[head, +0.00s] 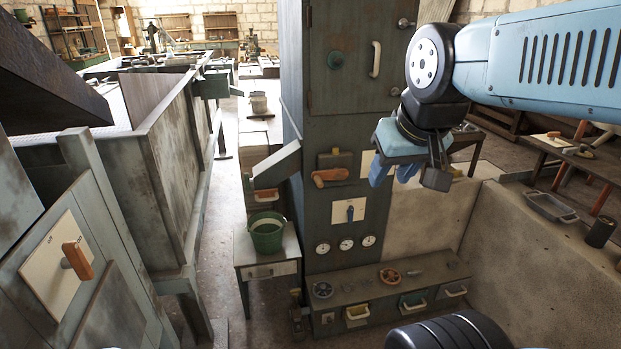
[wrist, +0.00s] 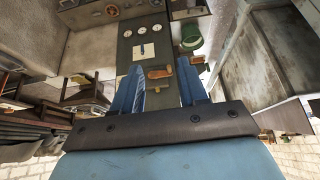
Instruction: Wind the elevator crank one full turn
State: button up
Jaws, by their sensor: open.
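A crank (head: 330,177) with an orange-brown wooden grip and a metal plate behind it is on the front of the tall dark-green cabinet (head: 347,130). I take it for the elevator crank, though no label is readable. In the wrist view the crank (wrist: 159,72) shows beyond and between my two blue fingers. My gripper (head: 393,178) is open and empty, to the right of the crank in the head view and apart from it. The cabinet's lower lever plate and gauges are in clear sight.
A green bucket (head: 267,233) stands on a small table left of the cabinet. A low bench with handwheels (head: 390,276) and drawers runs along the cabinet's foot. At the left, a panel carries another wooden-gripped lever (head: 77,261). A concrete trough wall (head: 540,250) is at right.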

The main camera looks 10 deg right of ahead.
jog(key=shift+o, duration=0.3)
jog(key=shift+o, duration=0.7)
jog(key=shift+w, duration=0.2)
jog(key=w+f+n+t, duration=0.1)
jog(key=w+f+t, duration=0.35)
jog(key=w, duration=1.05)
jog(key=w+f+t, duration=0.1)
jog(key=w+f, duration=0.6)
jog(key=w, duration=0.7)
jog(key=t, duration=0.3)
send_near(318, 181)
notch_tip(318, 181, up, 5)
jog(key=s, duration=0.2)
notch_tip(318, 181, down, 9)
jog(key=m+t, duration=0.2)
jog(key=t, duration=0.2)
jog(key=w, duration=1.3)
jog(key=shift+w+d+f, duration=0.1)
jog(key=shift+d+f, duration=0.15)
jog(key=shift+c, duration=0.3)
grip_shut()
